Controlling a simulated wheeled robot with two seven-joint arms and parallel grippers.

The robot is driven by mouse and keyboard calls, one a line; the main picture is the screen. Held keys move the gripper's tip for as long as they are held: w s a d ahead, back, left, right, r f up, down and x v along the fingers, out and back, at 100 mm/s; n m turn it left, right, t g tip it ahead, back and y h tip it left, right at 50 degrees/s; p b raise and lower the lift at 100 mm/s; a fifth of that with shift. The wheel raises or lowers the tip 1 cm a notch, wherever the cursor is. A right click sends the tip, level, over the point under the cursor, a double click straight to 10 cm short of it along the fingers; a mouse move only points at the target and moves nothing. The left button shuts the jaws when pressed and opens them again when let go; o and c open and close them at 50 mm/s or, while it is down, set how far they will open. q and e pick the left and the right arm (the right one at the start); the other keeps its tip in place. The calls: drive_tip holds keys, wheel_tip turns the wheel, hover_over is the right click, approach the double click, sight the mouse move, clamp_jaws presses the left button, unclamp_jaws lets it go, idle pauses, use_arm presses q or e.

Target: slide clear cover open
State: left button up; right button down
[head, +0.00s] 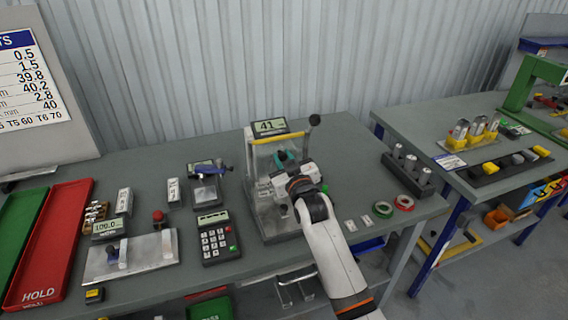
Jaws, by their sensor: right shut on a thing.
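The test device (279,236) stands mid-table with a display reading 41 (269,126) on top. Its clear cover (260,166) shows as a see-through panel on the front, with a yellow bar (276,138) along the top edge. A teal part (281,157) shows behind or at the panel. My right gripper (286,172) is in front of the device, below the yellow bar, and is shut. Its wrist hides the fingertips and what they hold, so I cannot tell where they grip. My left gripper is not in view.
A lever with a black knob (314,120) rises at the device's right. A keypad (215,237), a plate fixture (130,258) and a red HOLD tray (50,245) lie left. Green and red rings (393,205) and a pin block (407,174) are right. The table behind the device is clear.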

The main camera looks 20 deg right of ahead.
drive_tip(key=shift+r, duration=0.2)
drive_tip(key=c, duration=1.2)
unclamp_jaws()
drive_tip(key=s+b, duration=0.3)
drive_tip(key=s, duration=0.9)
drive_tip(key=shift+d, duration=0.2)
drive_tip(key=shift+f, duration=0.1)
